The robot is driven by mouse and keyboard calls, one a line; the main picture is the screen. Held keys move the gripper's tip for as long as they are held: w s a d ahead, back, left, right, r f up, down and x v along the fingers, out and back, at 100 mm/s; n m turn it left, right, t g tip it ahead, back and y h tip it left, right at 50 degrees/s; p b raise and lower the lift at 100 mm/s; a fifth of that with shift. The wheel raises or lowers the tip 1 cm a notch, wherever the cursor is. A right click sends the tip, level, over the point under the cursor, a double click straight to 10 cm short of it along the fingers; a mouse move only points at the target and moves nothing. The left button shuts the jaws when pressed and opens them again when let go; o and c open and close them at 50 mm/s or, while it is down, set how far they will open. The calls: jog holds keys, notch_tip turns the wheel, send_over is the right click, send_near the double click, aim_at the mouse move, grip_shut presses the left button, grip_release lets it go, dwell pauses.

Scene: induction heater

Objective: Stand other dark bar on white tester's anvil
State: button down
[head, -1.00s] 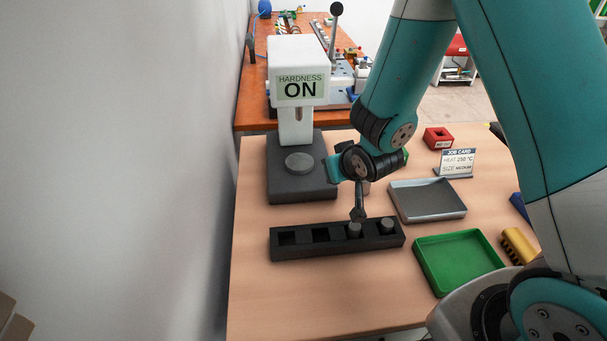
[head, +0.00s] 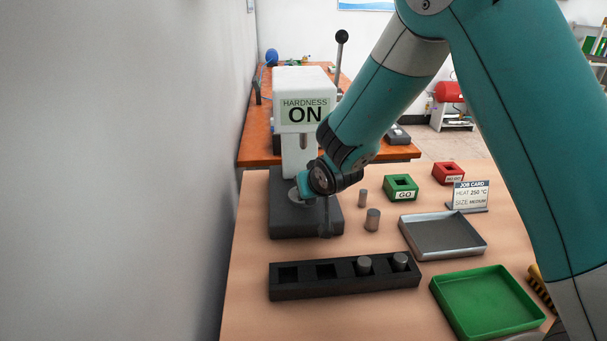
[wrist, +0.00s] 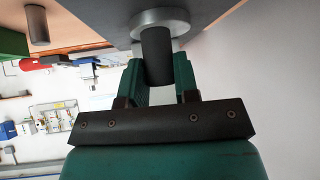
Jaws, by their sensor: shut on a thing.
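My gripper (wrist: 160,72) is shut on a dark bar (wrist: 157,50), seen in the wrist view. The bar's far end is at the round pale anvil (wrist: 160,21) and overlaps it in the picture; I cannot tell whether they touch. In the head view, the white hardness tester (head: 303,90) reads ON and stands on a dark base (head: 285,222). My wrist is over that base and covers most of the anvil (head: 294,194). The held bar is hidden there.
A grey tray (head: 478,250), green tray (head: 485,332), GO box (head: 404,195) and red box (head: 447,181) are right.

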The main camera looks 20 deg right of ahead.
jog(key=w+p, duration=0.1)
jog(key=w, duration=0.4)
jog(key=shift+w+r, duration=0.1)
jog(key=shift+w, duration=0.25)
jog(key=shift+w+f+p, duration=0.1)
jog(key=shift+f+p, duration=0.1)
jog(key=shift+p, duration=0.25)
jog(key=shift+f, duration=0.2)
jog(key=shift+f+b, duration=0.35)
jog(key=shift+b, duration=0.1)
jog(key=c, duration=0.9)
grip_release()
jog(key=shift+o, duration=0.2)
